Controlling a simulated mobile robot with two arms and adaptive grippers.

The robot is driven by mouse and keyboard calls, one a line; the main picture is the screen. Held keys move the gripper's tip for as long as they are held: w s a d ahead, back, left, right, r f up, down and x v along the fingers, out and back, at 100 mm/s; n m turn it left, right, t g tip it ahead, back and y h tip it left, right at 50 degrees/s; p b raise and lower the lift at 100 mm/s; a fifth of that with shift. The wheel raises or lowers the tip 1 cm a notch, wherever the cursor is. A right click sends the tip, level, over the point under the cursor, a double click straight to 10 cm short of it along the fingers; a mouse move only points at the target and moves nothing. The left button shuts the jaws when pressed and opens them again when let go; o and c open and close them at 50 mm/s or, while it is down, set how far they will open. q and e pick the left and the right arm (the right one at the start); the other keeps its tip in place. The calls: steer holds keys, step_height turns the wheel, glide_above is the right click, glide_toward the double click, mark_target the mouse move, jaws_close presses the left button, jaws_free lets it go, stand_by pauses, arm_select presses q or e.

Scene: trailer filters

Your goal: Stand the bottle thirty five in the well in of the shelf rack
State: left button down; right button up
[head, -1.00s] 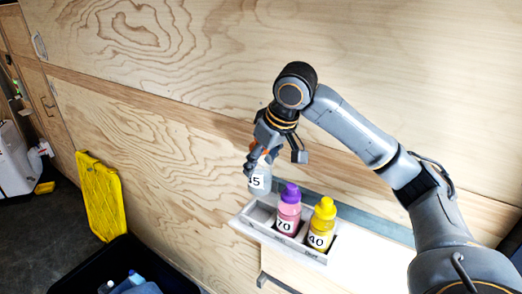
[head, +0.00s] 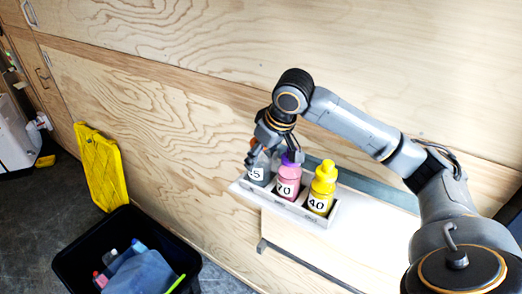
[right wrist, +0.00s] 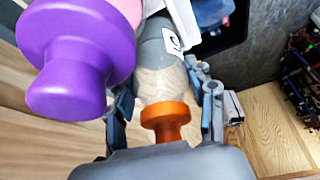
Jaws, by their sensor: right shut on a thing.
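The clear-grey bottle (head: 257,174), its label showing a 5, is in my right gripper (head: 263,157). It stands about upright at the left well of the shelf rack (head: 286,209), its lower part behind the rack's front wall. Whether its base touches the well floor cannot be told. In the right wrist view the bottle (right wrist: 160,80) has an orange cap, between the two fingers of my right gripper (right wrist: 167,105). A pink bottle 70 (head: 289,185) with a purple cap fills the middle well, and a yellow bottle 40 (head: 322,190) the right well. My left gripper is not in view.
The purple cap (right wrist: 75,50) is close beside my gripper in the right wrist view. Plywood wall (head: 170,110) rises behind the rack. A black bin (head: 75,262) with bottles and a blue cloth (head: 142,272) stands at lower left, near a yellow lid (head: 98,165).

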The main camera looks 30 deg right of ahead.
steer(key=shift+f, duration=0.2)
steer(key=o, duration=1.5)
steer(key=shift+o, duration=0.3)
steer(key=shift+o, duration=1)
